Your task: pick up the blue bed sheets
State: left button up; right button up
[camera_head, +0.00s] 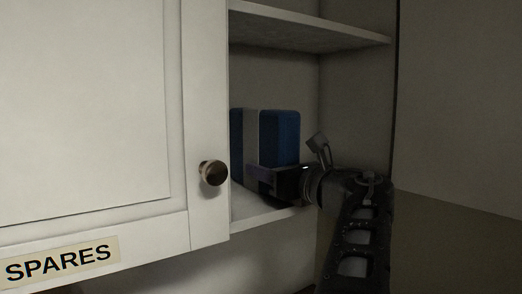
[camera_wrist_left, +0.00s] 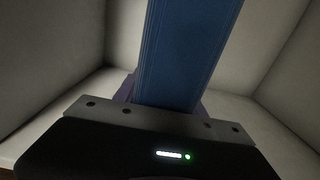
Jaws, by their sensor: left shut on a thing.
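The blue bed sheets (camera_head: 281,138) stand upright as a blue block with a pale grey band, on the lower shelf inside the open cabinet. Their left part is hidden behind the cabinet door. My left gripper (camera_head: 266,176) reaches in from the lower right and is shut on the lower front of the sheets. In the left wrist view the blue sheets (camera_wrist_left: 187,50) rise from between the jaws, with purplish strips at both sides of their base. I cannot tell whether the sheets touch the shelf. My right gripper is not in view.
The white cabinet door (camera_head: 85,110) with a round knob (camera_head: 213,173) and a "SPARES" label (camera_head: 62,261) fills the left. The upper shelf (camera_head: 305,28) lies above the sheets with some free room between. The cabinet's side wall (camera_head: 355,110) is close to the right of my gripper.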

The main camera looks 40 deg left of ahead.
aim_at(269, 138)
pick_arm(q)
grip_shut()
jog(key=shift+r, duration=0.1)
notch_tip(269, 138, up, 10)
jog(key=p, duration=0.3)
dwell(0.3)
dwell(0.4)
